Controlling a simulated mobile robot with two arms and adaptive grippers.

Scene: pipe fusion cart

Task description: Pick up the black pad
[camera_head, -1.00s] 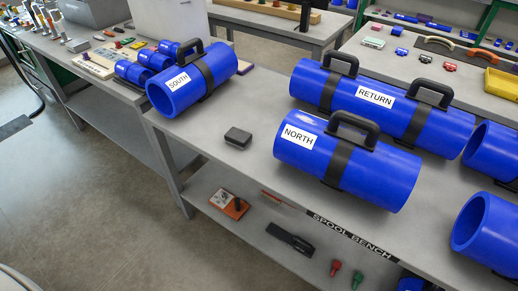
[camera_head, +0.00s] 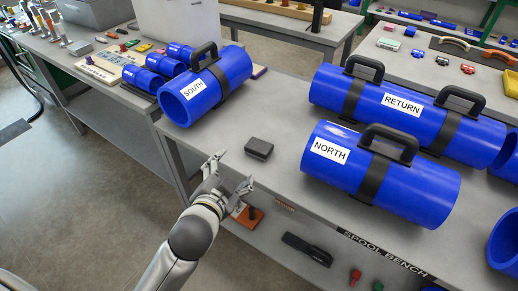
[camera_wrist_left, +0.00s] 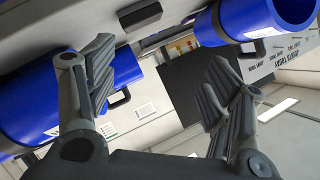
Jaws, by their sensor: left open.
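The black pad (camera_head: 259,148) is a small dark block lying flat on the grey bench, between the SOUTH pipe and the NORTH pipe. My left gripper (camera_head: 233,172) is open and empty at the bench's front edge, in front and a little left of the pad, apart from it. In the left wrist view, the spread fingers (camera_wrist_left: 160,78) have nothing between them. A small dark block that looks like the pad (camera_wrist_left: 140,15) shows at the top, beyond the fingertips. My right gripper is not in view.
The blue SOUTH pipe (camera_head: 207,88) stands left of the pad. The blue NORTH pipe (camera_head: 405,180) lies to its right, with the RETURN pipe (camera_head: 430,118) behind. The bench (camera_head: 270,185) is clear around the pad. A lower shelf holds an orange-based item (camera_head: 246,216) and a black tool (camera_head: 307,248).

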